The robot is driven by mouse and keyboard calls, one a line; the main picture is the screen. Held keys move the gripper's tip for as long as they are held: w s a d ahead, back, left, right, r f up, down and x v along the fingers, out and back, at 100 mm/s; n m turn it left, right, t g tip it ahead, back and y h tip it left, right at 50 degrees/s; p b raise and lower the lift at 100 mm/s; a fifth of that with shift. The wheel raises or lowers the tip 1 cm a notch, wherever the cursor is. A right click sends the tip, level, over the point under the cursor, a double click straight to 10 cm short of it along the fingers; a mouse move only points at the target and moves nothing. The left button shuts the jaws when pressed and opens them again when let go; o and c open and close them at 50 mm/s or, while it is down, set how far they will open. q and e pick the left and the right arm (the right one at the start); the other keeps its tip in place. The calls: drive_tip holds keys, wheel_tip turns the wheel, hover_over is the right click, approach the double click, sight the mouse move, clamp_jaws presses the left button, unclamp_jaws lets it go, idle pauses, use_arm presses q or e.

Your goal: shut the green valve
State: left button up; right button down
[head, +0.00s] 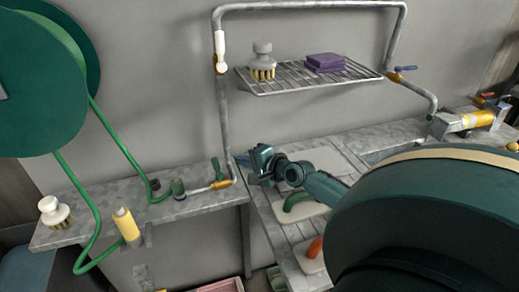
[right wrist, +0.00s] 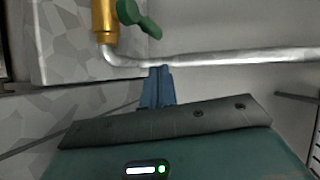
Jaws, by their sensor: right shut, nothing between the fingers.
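The green valve has a small green lever (head: 217,169) on a brass body (head: 221,184), low on the grey pipe beside the left counter. In the right wrist view the green lever (right wrist: 139,17) sits at the top, tilted, beside the brass body (right wrist: 104,22). My right gripper (head: 241,159) is just right of the valve in the head view. Its blue fingers (right wrist: 157,86) are shut and empty, close to the pipe in the picture, with the lever above them. I see no contact with the lever. My left gripper is out of view.
The grey pipe (head: 226,130) rises past a white-handled valve (head: 220,50). A wire shelf (head: 290,83) holds a brush (head: 262,62) and a purple sponge (head: 325,62). A blue-handled valve (head: 402,70) is further right. A green hose (head: 88,205) and yellow bottle (head: 126,224) are left.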

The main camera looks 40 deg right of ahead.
drive_tip(key=v, duration=0.5)
drive_tip(key=shift+s, duration=0.2)
drive_tip(key=shift+s+r, duration=0.3)
drive_tip(key=shift+s, duration=0.15)
